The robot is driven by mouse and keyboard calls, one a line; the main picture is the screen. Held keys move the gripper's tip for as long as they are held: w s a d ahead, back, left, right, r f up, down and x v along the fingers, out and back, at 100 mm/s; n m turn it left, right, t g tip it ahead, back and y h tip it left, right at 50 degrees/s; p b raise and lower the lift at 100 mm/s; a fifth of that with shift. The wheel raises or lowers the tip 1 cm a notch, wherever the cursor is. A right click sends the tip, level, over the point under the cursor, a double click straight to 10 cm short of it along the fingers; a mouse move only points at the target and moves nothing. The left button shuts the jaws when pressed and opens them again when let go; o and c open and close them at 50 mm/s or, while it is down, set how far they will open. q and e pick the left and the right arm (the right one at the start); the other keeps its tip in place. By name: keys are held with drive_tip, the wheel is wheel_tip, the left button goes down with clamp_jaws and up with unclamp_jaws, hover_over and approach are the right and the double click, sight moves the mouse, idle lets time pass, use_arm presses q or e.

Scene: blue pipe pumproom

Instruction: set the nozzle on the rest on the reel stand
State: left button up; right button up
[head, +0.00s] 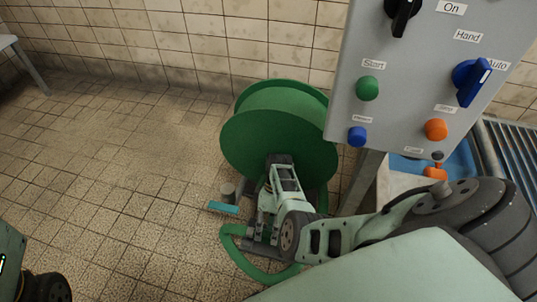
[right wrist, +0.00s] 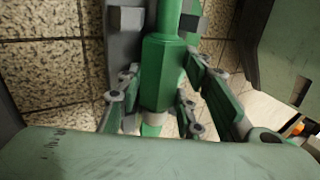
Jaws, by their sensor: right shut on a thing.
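The green reel (head: 265,140) stands on the tiled floor against the wall in the head view. In the right wrist view, the right gripper (right wrist: 158,22) is shut on the green nozzle (right wrist: 160,70), which lies lengthwise between the fingers. In the head view the gripper hides the nozzle. I cannot make out the rest or whether the nozzle touches it. My left gripper is not in view.
A green hose (head: 240,262) loops on the floor below the reel. A grey cylinder (head: 228,191) and a cyan bar (head: 223,208) are left of the gripper. A grey control panel (head: 405,100) with knobs and buttons stands close on the right.

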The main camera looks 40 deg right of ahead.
drive_tip(key=o, duration=1.4)
drive_tip(key=shift+f, duration=0.1)
